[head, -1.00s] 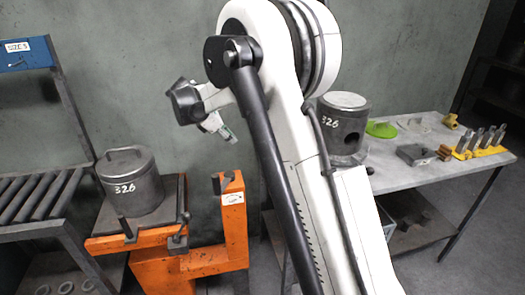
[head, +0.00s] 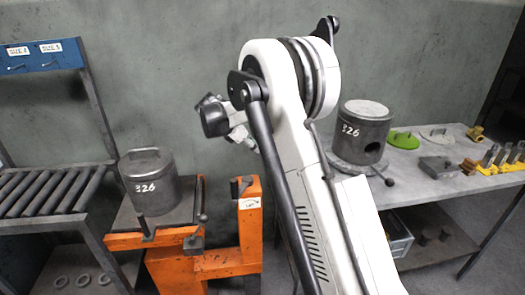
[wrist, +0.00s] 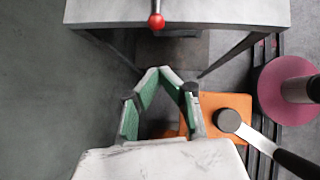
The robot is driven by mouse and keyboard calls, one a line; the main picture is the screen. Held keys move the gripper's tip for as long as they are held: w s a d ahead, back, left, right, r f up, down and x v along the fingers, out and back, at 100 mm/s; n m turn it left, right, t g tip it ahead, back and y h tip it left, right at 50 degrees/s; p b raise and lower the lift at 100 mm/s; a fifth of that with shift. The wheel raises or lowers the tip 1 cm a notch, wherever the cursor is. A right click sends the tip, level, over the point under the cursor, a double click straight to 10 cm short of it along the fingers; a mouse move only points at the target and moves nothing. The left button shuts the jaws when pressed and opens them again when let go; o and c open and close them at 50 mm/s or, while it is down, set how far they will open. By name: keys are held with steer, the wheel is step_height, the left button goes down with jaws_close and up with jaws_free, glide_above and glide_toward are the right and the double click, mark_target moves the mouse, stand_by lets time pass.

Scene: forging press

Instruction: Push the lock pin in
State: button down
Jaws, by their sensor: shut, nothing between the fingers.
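An orange stand (head: 207,263) stands left of my arm in the head view. A short dark pin (head: 240,187) sits on top of its upright post, and a dark lever (head: 200,222) stands beside its plate. I cannot tell for sure which part is the lock pin. My gripper (head: 240,136) is above and behind the post, partly hidden by my arm. In the wrist view my gripper (wrist: 160,72) is shut and empty, its green-lined fingers meeting at the tips. An orange plate (wrist: 205,104) and a dark round knob (wrist: 228,120) show beyond it, to the right.
A grey cylinder (head: 148,183) marked 326 sits on the stand. Another cylinder (head: 363,133) stands on the right table (head: 420,187), with small parts. A roller rack (head: 45,192) is at left. The wrist view shows a red ball knob (wrist: 156,20) and a pink disc (wrist: 272,85).

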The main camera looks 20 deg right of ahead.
steer(key=d+r+x, duration=0.1)
steer(key=d+x, duration=0.1)
steer(key=x, duration=0.9)
steer(key=shift+d+r, duration=0.15)
steer(key=shift+d, duration=0.05)
